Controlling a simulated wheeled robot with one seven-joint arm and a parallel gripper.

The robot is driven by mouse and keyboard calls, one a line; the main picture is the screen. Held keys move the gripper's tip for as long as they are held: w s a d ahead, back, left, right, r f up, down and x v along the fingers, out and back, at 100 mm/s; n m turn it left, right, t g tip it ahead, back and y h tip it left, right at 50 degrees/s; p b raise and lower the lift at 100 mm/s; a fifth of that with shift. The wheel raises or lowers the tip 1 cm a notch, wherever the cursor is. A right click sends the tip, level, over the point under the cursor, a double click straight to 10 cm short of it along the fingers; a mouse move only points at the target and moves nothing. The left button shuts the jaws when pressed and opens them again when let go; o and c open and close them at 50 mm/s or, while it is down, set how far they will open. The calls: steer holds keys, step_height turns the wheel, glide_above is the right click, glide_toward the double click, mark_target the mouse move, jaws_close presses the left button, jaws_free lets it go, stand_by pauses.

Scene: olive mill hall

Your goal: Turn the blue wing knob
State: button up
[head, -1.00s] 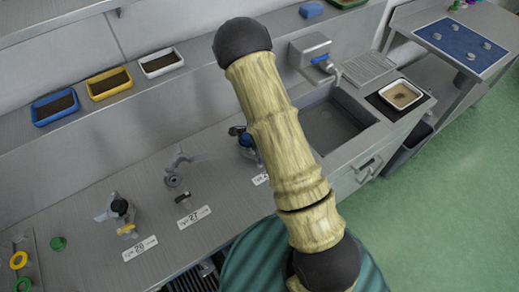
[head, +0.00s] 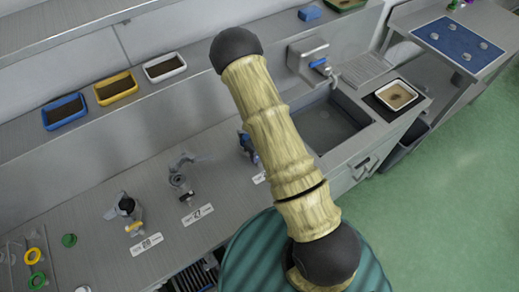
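A blue part (head: 247,146), which may be the blue wing knob, sits on the steel counter behind my arm. My arm hides its right side, so its full shape cannot be told. A label just below it is partly covered too. My arm crosses the middle of the head view, from the bottom right up to a dark rounded joint. My gripper does not show in this view.
A grey fitting (head: 182,177) with a label and another with a yellow part (head: 132,214) stand left on the counter. Behind are blue (head: 64,112), yellow (head: 115,86) and white (head: 165,67) trays. A sink (head: 328,128) lies right of my arm; green floor is clear further right.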

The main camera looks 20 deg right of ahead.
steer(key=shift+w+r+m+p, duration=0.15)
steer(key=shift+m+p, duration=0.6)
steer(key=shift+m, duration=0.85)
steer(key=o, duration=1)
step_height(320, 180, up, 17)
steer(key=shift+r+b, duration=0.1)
steer(key=shift+b, duration=0.55)
